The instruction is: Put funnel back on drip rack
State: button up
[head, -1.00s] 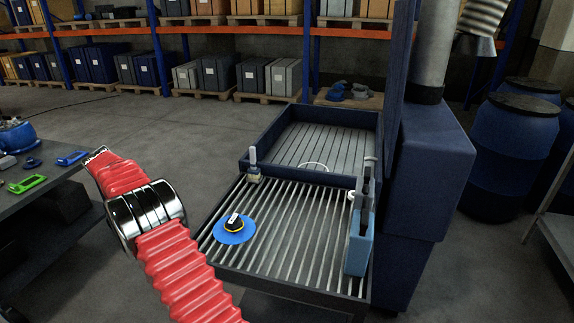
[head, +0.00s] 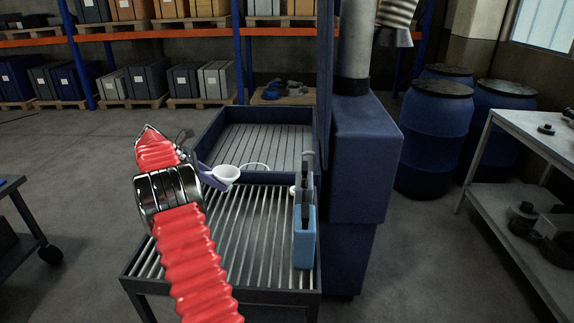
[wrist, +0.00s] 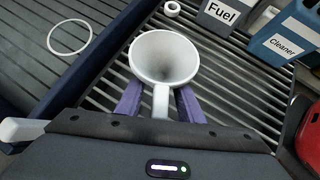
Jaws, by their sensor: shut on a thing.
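The white funnel (head: 226,174) is held mouth up at the end of my arm; it also shows in the wrist view (wrist: 165,60). My gripper (head: 212,180) has purple fingers, shut on the funnel's handle, with one finger on each side in the wrist view (wrist: 158,105). The slatted metal rack (head: 250,235) lies below, and the funnel is over its back part, near the dark wall of the raised slatted tray (head: 262,142). The funnel appears above the bars; the exact gap is hard to tell. Its spout is hidden.
A blue can labelled Cleaner (wrist: 285,38) and a grey can labelled Fuel (wrist: 218,14) stand at the rack's right side. A white ring (wrist: 70,37) lies in the raised tray, and a smaller white ring (wrist: 172,8) is near the Fuel can. A tall dark-blue cabinet (head: 365,160) borders the right.

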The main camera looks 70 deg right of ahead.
jog(key=s+d+r, duration=0.1)
jog(key=s+d, duration=0.6)
jog(key=s, duration=0.3)
jog(key=s+d+r+n+h, duration=0.1)
jog(key=s+d+r, duration=0.1)
jog(key=s+d, duration=0.5)
jog(key=s, duration=0.4)
jog(key=shift+g+h, duration=0.3)
jog(key=shift+s+d+f, duration=0.1)
jog(key=shift+f, duration=0.05)
jog(key=shift+f, duration=3.75)
jog(key=shift+f, duration=1.05)
jog(key=o, duration=1.3)
jog(key=shift+c, duration=0.2)
